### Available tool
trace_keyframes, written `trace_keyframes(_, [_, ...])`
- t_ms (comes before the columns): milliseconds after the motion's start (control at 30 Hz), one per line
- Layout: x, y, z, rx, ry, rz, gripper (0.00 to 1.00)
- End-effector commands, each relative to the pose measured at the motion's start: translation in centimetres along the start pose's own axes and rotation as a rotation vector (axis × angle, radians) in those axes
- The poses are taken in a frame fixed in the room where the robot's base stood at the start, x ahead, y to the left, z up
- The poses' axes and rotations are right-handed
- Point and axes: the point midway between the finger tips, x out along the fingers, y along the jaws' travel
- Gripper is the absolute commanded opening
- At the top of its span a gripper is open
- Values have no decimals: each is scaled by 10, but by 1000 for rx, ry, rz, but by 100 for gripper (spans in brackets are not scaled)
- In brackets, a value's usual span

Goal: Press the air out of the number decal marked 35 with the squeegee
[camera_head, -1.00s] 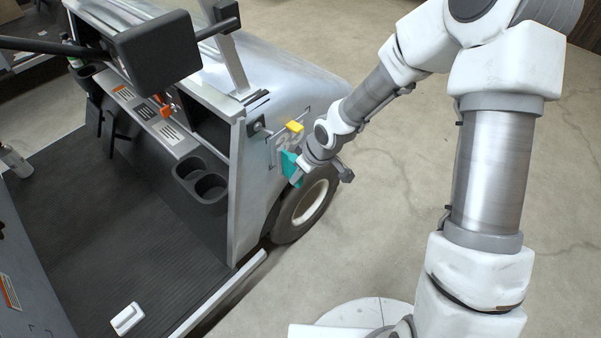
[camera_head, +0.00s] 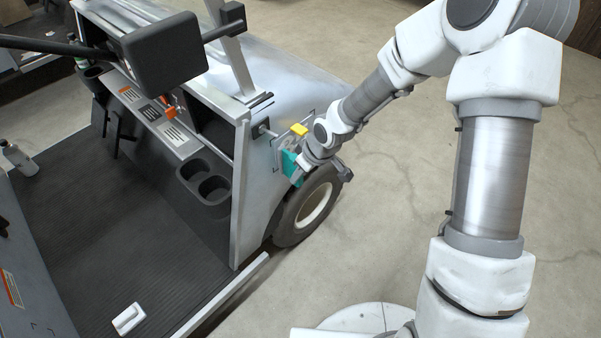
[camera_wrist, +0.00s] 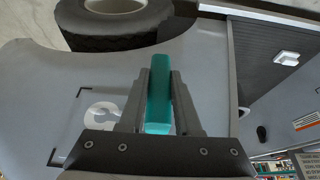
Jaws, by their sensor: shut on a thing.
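My gripper (camera_wrist: 159,110) is shut on a teal squeegee (camera_wrist: 158,100), which stands out between the two fingers in the wrist view. In the head view the teal squeegee (camera_head: 291,167) is at the cart's grey side panel, just above the front wheel. The number decal (camera_wrist: 100,112) lies on that panel inside dark corner marks; one white digit, a 3, shows in the wrist view. The rest of the decal is hidden behind the gripper and squeegee. I cannot tell whether the squeegee's edge touches the decal. A yellow piece (camera_head: 299,130) sits by the decal's upper edge.
The cart's front wheel (camera_head: 309,209) is just below the panel. Cup holders (camera_head: 204,182), a black box-shaped part (camera_head: 160,52) and a post stand left of my arm. A white block (camera_head: 128,318) lies on the cart floor. The concrete floor at right is open.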

Motion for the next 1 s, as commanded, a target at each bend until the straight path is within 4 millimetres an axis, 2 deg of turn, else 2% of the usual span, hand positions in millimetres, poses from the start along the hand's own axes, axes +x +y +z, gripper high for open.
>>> trace_keyframes(1000, [-1, 50, -4, 2, 4, 2, 0])
